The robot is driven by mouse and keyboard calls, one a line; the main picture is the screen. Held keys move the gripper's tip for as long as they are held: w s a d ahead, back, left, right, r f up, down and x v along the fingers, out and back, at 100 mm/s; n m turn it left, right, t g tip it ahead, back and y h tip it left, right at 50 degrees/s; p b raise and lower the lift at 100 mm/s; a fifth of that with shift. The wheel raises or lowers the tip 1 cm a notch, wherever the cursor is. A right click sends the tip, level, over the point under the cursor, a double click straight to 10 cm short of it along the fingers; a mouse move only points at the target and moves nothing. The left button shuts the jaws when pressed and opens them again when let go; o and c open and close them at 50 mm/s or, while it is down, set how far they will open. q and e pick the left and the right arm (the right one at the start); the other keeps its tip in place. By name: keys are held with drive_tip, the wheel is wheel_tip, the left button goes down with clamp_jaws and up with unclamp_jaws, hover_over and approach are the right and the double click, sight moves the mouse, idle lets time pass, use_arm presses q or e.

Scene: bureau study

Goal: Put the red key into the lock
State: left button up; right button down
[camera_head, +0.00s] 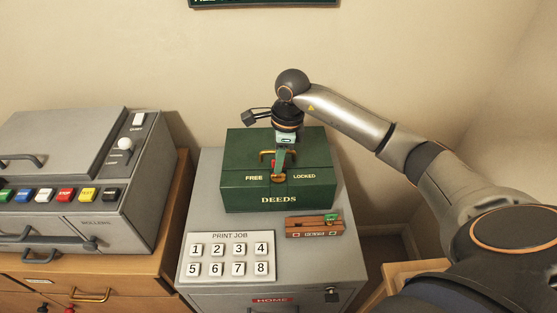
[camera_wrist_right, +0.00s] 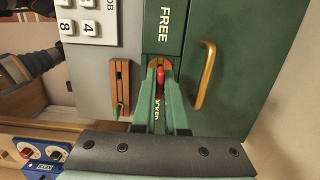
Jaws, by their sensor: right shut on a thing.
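The red key (camera_wrist_right: 160,76) shows between the fingertips of my right gripper (camera_wrist_right: 160,86) in the right wrist view. That gripper also shows in the head view (camera_head: 279,170), pointing down at the front of the green DEEDS box (camera_head: 231,190). The gripper is shut on the key. The key is at the copper-coloured lock plate (camera_wrist_right: 153,63), between the words FREE and LOCKED. The fingers cover part of the plate and I cannot tell how far the key is in. My left gripper is in neither view.
A wooden holder (camera_head: 300,227) with a green key (camera_head: 332,216) stands in front of the box. A PRINT JOB button panel (camera_head: 213,258) lies to its left, on the grey cabinet. The box has a brass handle (camera_wrist_right: 205,75). A grey machine (camera_head: 120,215) stands at left.

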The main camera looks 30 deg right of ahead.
drive_tip(key=shift+f+b, duration=0.7)
drive_tip(key=shift+f, duration=0.15)
idle(1.0)
